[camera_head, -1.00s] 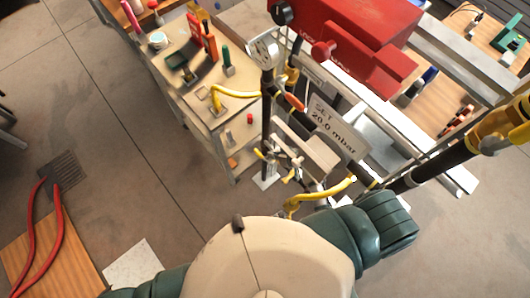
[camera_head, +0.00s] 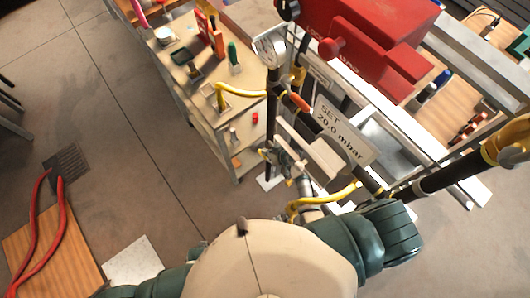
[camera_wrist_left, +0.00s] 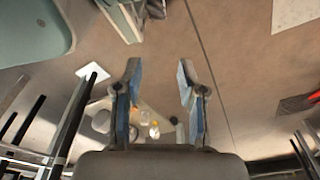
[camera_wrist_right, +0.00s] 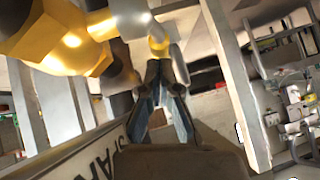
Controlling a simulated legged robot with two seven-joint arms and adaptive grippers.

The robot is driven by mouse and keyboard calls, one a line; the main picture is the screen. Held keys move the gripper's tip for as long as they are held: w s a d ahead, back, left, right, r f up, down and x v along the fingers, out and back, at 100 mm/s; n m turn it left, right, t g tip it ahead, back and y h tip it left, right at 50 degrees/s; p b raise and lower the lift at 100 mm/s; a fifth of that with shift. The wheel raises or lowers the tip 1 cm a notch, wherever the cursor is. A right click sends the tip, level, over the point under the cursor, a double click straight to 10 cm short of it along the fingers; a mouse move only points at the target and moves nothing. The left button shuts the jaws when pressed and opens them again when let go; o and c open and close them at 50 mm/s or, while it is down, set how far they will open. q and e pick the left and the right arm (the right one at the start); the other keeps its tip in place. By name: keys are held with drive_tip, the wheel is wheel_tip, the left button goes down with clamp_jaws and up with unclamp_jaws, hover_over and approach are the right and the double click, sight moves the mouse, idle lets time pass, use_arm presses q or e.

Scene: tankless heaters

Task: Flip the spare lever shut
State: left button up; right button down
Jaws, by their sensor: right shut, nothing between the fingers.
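In the right wrist view, a large yellow fitting (camera_wrist_right: 72,40) and silver pipework fill the upper left. A small yellow piece (camera_wrist_right: 158,42) sits just beyond my right fingertips; I cannot tell whether it is the spare lever or whether they touch it. A sign (camera_wrist_right: 82,160) reading "SPAR", partly cut off, lies at lower left. My right gripper (camera_wrist_right: 164,70) is shut and empty. In the head view my right gripper (camera_head: 272,156) is small beside the dark vertical pipe. My left gripper (camera_wrist_left: 160,70) is open and empty above the floor.
A red heater unit (camera_head: 370,45) and a "SET 20.0 mbar" sign (camera_head: 343,130) stand at upper right. A tool cart (camera_head: 200,85) is left of the pipe.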

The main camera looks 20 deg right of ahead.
drive_tip(key=g+p, duration=0.1)
drive_tip(key=f+g+p, duration=0.1)
drive_tip(key=g+h+p, duration=0.1)
drive_tip(key=shift+w+a+f, duration=0.35)
drive_tip(key=shift+a+f, duration=0.05)
drive_tip(key=shift+d+f, duration=0.1)
drive_tip(key=shift+f, duration=0.3)
use_arm(q)
drive_tip(key=s+a+f, duration=0.1)
drive_tip(key=s+f, duration=0.2)
drive_tip(key=s, duration=0.1)
drive_tip(key=shift+s+f+b, duration=0.3)
drive_tip(key=shift+s+f, duration=0.05)
drive_tip(key=shift+s, duration=0.05)
use_arm(e)
wheel_tip(320, 180, down, 2)
drive_tip(key=shift+d+f, duration=0.1)
drive_tip(key=shift+f, duration=0.15)
use_arm(q)
drive_tip(key=shift+s+d, duration=0.1)
drive_tip(key=shift+s, duration=0.05)
use_arm(e)
drive_tip(key=shift+d, duration=0.25)
use_arm(q)
drive_tip(key=shift+d+r, duration=0.15)
